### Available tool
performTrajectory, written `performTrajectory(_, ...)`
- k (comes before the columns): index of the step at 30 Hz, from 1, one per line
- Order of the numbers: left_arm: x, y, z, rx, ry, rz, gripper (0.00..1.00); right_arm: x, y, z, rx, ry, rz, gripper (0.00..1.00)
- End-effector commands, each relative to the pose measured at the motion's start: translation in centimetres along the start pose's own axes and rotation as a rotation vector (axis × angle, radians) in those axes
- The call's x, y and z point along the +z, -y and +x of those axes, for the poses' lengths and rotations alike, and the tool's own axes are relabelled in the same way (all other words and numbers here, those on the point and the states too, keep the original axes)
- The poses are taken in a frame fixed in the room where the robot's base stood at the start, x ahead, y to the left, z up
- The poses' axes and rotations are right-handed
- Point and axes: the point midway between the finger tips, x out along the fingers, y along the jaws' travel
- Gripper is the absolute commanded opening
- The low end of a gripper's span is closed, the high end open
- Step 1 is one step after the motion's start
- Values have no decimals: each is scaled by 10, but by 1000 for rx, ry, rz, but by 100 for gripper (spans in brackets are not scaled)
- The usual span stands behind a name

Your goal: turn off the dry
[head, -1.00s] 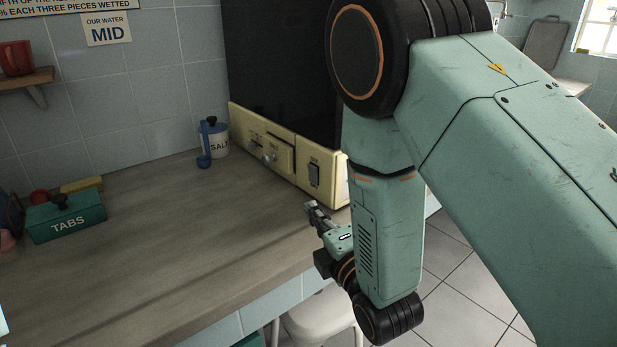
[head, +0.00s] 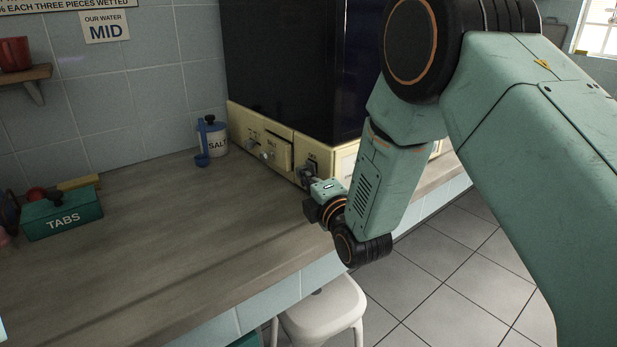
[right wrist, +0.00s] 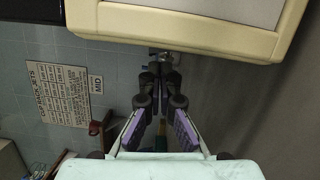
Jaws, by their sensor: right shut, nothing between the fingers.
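A tall dark machine (head: 278,60) has a cream control panel (head: 240,121) along its lower front, with small round knobs (head: 265,155) on the left part. A dark rocker switch (head: 313,160) is on the panel's right part; it is mostly hidden behind my gripper, and its setting and label cannot be read. My right gripper (head: 305,174) is shut and empty, its tips at or very near the switch; contact cannot be told. In the right wrist view the gripper (right wrist: 160,75) has its fingertips together just below the cream panel edge (right wrist: 190,35). My left gripper is not in view.
A green TABS box (head: 62,216) is at the counter's left. The wooden counter (head: 170,230) between is clear. A white stool (head: 325,305) stands below the counter edge.

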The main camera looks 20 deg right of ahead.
Motion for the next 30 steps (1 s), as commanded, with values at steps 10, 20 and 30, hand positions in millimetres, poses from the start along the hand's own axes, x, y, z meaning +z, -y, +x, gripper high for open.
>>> performTrajectory(10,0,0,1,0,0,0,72,8,-1,2,2,-1,-1,0)
performTrajectory(20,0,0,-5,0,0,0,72,12,-3,3,-9,1,37,0)
performTrajectory(30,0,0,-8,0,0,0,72,15,-2,4,-16,3,71,0)
